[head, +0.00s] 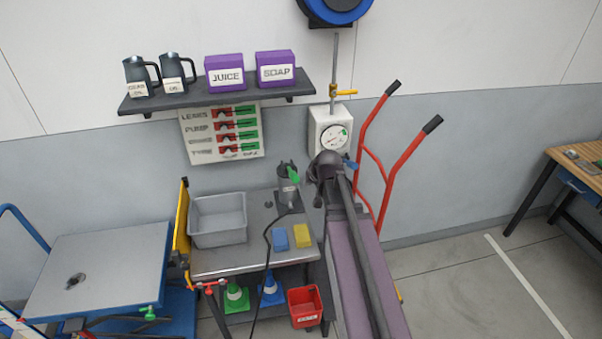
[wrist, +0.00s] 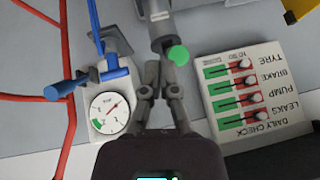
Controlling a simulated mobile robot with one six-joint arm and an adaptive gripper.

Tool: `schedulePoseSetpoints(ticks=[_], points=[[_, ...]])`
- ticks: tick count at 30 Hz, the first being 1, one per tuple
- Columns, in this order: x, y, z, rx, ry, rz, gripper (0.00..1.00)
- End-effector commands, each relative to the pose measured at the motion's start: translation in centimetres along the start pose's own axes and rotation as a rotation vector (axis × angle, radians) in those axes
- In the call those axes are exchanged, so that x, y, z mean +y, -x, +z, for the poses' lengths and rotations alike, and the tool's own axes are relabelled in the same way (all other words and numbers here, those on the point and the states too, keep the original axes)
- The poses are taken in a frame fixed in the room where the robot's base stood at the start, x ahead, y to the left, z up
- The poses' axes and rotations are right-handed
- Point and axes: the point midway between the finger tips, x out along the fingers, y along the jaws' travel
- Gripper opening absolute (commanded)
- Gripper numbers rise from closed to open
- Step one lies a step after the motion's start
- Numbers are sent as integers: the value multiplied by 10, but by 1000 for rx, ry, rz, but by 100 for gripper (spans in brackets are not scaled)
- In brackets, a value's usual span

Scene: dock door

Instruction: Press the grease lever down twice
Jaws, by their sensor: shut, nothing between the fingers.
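A dark grey pump (head: 286,192) with a green knob (head: 293,175) stands at the back of the grey bench, and I take the knob as the end of the grease lever. In the wrist view the green knob (wrist: 178,55) shows just beyond my fingertips, beside a grey cylindrical part (wrist: 160,25). My gripper (wrist: 160,72) is shut and empty, its fingers together close to the knob; I cannot tell whether they touch it. In the head view my arm comes in from the lower right, ending just right of the pump, and largely hides the fingers.
A gauge box (head: 331,136) is on the wall behind my wrist, with red hand-truck handles (head: 384,185) to its right. A grey bin (head: 219,218), a blue block (head: 280,239) and a yellow block (head: 302,236) are on the bench. A shelf (head: 216,95) hangs above.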

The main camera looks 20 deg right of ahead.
Motion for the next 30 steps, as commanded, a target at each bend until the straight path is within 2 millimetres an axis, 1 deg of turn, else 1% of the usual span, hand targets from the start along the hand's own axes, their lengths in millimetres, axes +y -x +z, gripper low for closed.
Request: schedulePoseSetpoints(ticks=[1, 8, 24, 30], points=[[-2, 2, -6, -5, 0, 0, 0], [-7, 10, -34, -45, -4, 3, 0], [-22, 30, -113, -181, -22, 23, 0], [-25, 34, -130, -216, -27, 30, 0]])
